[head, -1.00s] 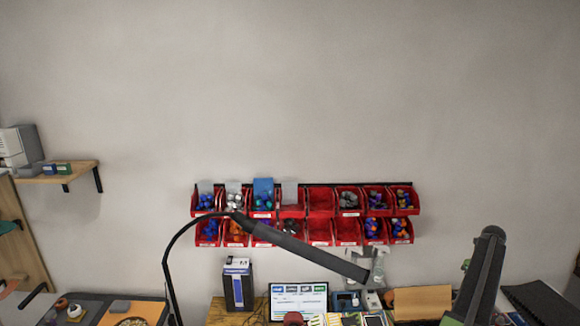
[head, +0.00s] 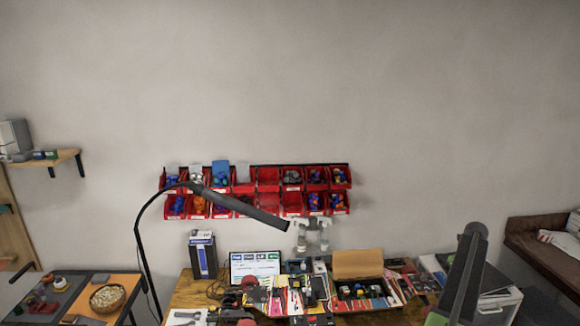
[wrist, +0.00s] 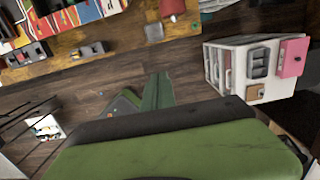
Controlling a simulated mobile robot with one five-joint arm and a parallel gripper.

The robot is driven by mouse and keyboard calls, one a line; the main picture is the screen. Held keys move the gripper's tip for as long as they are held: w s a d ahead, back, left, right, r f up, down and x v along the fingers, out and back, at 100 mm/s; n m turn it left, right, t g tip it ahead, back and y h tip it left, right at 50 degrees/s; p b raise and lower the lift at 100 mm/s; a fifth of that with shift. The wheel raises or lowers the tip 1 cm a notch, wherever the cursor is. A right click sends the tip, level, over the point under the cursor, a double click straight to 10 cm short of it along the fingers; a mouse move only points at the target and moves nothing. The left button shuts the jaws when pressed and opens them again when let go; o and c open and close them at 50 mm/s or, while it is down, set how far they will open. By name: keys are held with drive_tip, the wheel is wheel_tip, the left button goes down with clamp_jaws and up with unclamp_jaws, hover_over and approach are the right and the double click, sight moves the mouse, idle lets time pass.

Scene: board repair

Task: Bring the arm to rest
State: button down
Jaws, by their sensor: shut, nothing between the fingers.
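In the wrist view my gripper (wrist: 158,92) shows as a narrow green and dark tip beyond the broad green and black body at the bottom. It is shut with nothing between the fingers. It hangs in open air with the wooden floor behind it, apart from the bench and the white cabinet. In the head view a dark link of my arm rises at the lower right, leaning a little right at its top. The gripper itself cannot be made out in the head view.
The cluttered workbench (head: 186,299) spans the lower middle, with a black lamp (head: 240,205) arching over it. Red bins (head: 268,181) hang on the wall. A white cabinet (wrist: 222,65) stands right in the wrist view. A brown bench (head: 548,262) is far right.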

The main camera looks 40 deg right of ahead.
drive_tip(key=w+a+f+n+b, duration=0.2)
drive_tip(key=w+a, duration=0.5)
drive_tip(key=w, duration=0.5)
drive_tip(key=w+a+f+n+b, duration=0.25)
drive_tip(key=w+a, duration=0.45)
drive_tip(key=w, duration=0.5)
drive_tip(key=w+a+f+n+b, duration=0.2)
drive_tip(key=w+a, duration=0.3)
drive_tip(key=a, duration=0.4)
drive_tip(key=w+a+f+n+b, duration=0.1)
drive_tip(key=w+a, duration=0.4)
drive_tip(key=a, duration=0.4)
drive_tip(key=w+a+f+n+b, duration=0.2)
drive_tip(key=w+a, duration=0.3)
drive_tip(key=a, duration=0.5)
drive_tip(key=a+f+n+b, duration=0.3)
drive_tip(key=a+n, duration=0.2)
drive_tip(key=a, duration=1)
drive_tip(key=a+f+n+b, duration=0.2)
drive_tip(key=a+n, duration=0.4)
drive_tip(key=a, duration=0.9)
drive_tip(key=s+a+f+n+b, duration=0.1)
drive_tip(key=s+a+n, duration=1)
drive_tip(key=n, duration=1.1)
drive_tip(key=s+f, duration=0.1)
drive_tip(key=s, duration=0.1)
drive_tip(key=shift+s+a+g+y+b, duration=0.2)
drive_tip(key=shift+s+g+y+b, duration=0.1)
drive_tip(key=shift+s+g+b, duration=0.1)
